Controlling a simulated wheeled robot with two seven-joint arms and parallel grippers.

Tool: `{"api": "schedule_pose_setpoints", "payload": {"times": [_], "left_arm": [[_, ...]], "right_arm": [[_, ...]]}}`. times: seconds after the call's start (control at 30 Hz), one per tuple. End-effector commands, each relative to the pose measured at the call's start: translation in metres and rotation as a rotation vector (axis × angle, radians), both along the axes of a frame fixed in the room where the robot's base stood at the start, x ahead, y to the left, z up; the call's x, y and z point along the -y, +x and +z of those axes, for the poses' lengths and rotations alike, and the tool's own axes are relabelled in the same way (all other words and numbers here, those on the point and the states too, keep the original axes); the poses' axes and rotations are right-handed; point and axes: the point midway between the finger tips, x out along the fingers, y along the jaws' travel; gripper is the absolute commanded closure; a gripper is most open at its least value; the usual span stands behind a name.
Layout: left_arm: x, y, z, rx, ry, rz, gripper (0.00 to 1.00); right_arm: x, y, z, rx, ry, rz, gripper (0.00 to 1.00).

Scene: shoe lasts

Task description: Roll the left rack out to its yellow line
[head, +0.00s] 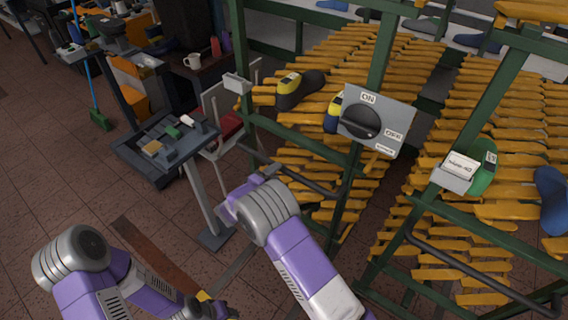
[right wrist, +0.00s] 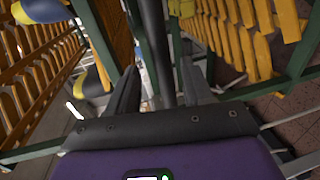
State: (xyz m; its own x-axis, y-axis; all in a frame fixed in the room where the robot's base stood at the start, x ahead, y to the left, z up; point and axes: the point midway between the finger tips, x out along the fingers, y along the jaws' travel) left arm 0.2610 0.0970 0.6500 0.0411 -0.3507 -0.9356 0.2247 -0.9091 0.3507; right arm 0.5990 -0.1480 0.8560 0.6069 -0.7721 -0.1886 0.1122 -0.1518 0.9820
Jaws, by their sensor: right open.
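The left rack is a green frame (head: 376,50) filled with rows of orange-yellow wooden slats. Its black handle bar (head: 305,180) runs along the near side, at the height of my right gripper (head: 250,184). In the right wrist view, my right gripper (right wrist: 157,92) is open, with a dark bar (right wrist: 158,45), apparently the handle, between its fingers. I cannot tell whether they touch it. My left gripper (head: 218,306) is low at the bottom of the head view, partly hidden, its jaws unclear. I cannot make out the rack's yellow line with certainty.
A second green rack (head: 497,75) with its own black handle (head: 470,268) stands to the right. A grey ON/OFF switch panel (head: 392,112) is in front of the left rack. A pedestal tray (head: 150,170) stands left of my right gripper. Tiled floor (head: 60,180) is open at left.

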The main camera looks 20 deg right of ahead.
Motion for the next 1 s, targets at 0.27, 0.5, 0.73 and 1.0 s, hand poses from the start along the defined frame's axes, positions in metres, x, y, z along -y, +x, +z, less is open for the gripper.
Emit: {"api": "schedule_pose_setpoints", "payload": {"times": [0.27,0.5,0.73,1.0], "left_arm": [[0.0,0.0,-0.007,0.0,0.0,0.0,0.57],[0.0,0.0,-0.009,0.0,0.0,0.0,0.57],[0.0,0.0,-0.009,0.0,0.0,0.0,0.57],[0.0,0.0,-0.009,0.0,0.0,0.0,0.57]], "right_arm": [[0.037,0.026,-0.012,-0.005,0.001,-0.005,0.49],[0.051,0.038,-0.015,-0.007,0.001,-0.002,0.49],[0.052,0.038,-0.015,-0.008,0.001,-0.002,0.49],[0.052,0.038,-0.015,-0.008,0.001,-0.003,0.86]]}}
